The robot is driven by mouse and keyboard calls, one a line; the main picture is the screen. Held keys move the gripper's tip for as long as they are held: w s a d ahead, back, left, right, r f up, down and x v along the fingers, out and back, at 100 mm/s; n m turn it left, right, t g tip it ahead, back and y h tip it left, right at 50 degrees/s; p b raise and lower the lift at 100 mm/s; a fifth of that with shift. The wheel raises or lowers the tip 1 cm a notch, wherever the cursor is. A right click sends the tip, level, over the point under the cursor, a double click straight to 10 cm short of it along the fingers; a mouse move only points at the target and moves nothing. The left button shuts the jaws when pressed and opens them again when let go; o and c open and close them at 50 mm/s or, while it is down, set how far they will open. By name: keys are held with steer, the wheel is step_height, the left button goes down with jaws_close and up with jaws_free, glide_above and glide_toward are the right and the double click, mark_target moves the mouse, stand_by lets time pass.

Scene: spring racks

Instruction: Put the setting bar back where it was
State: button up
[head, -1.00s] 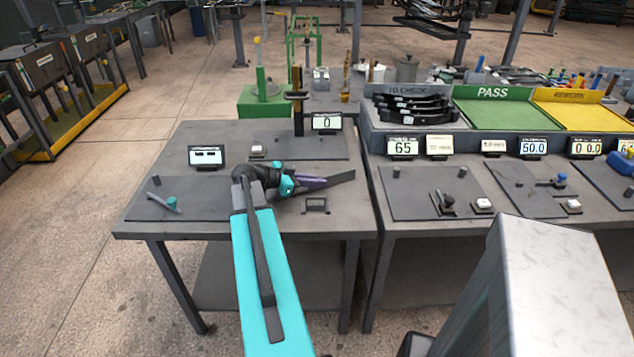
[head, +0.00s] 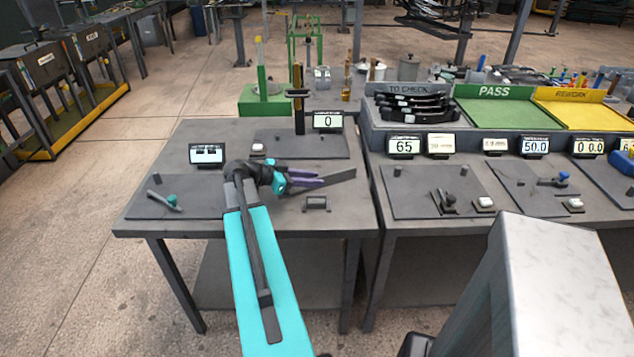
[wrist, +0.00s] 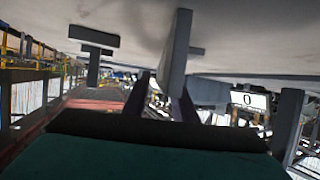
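The setting bar appears to be the long flat dark-grey bar (head: 341,177) lying slantwise on the left table, beyond my fingertips. Part of it is hidden by my gripper. My gripper (head: 322,182), with purple fingers, is low over the table at the bar, its two fingers apart. In the wrist view a grey plate (wrist: 176,45), likely the bar, lies ahead between the open fingers (wrist: 163,88). I cannot tell whether a finger touches it.
A small dark bracket (head: 316,203) stands just in front of the gripper. A display reading 0 (head: 327,121) and a dark upright post (head: 298,105) stand behind. A small lever with a teal knob (head: 171,199) lies on the left plate.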

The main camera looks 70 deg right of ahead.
steer(key=b+v, duration=0.2)
steer(key=v, duration=0.5)
steer(key=shift+w+a+r, duration=0.1)
steer(key=shift+w+a, duration=0.15)
steer(key=shift+w, duration=0.1)
steer(key=shift+v, duration=0.85)
steer(key=shift+r, duration=0.1)
